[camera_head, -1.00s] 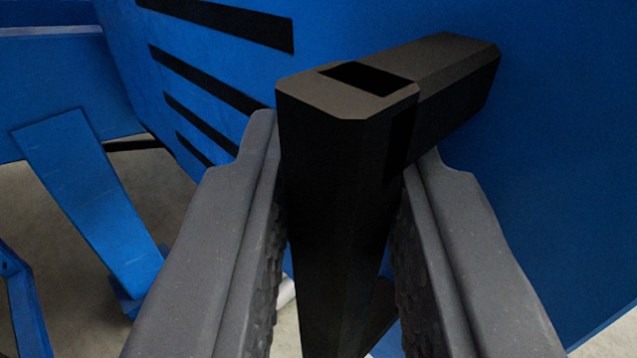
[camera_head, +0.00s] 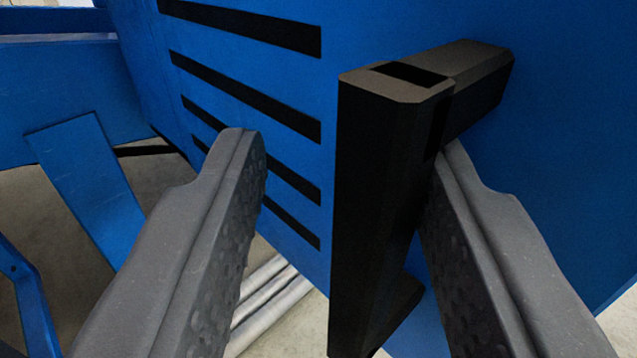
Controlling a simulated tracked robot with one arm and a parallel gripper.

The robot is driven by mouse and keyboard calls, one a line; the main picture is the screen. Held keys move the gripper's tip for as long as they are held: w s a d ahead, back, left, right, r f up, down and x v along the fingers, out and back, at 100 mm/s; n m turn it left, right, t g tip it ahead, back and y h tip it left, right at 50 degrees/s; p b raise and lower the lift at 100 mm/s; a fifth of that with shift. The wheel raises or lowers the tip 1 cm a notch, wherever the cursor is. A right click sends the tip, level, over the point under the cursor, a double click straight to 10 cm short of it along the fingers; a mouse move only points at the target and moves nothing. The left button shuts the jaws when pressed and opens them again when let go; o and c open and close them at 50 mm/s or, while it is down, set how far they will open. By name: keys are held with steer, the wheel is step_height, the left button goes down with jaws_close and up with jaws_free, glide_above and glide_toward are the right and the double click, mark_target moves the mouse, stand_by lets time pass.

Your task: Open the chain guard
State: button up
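The chain guard is a blue panel (camera_head: 570,150) with several black horizontal slots, filling the middle and right of the view. A black bar handle (camera_head: 375,200) stands upright off it, joined by a short arm at its top. My gripper (camera_head: 345,145) is open, with one grey finger on each side of the handle. The right finger is close against the handle; I cannot tell if it touches. A wide gap lies between the left finger and the handle. The fingers hide part of the panel and floor.
A blue slanted leg (camera_head: 90,185) and a blue beam (camera_head: 60,95) stand at the left. Pale round bars (camera_head: 275,295) lie low behind the left finger. Grey floor (camera_head: 60,235) shows at the lower left.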

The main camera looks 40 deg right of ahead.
steer(key=shift+a, duration=0.1)
steer(key=shift+s+a, duration=0.15)
steer(key=p+v, duration=0.2)
steer(key=v, duration=1.1)
steer(key=shift+s+a, duration=0.1)
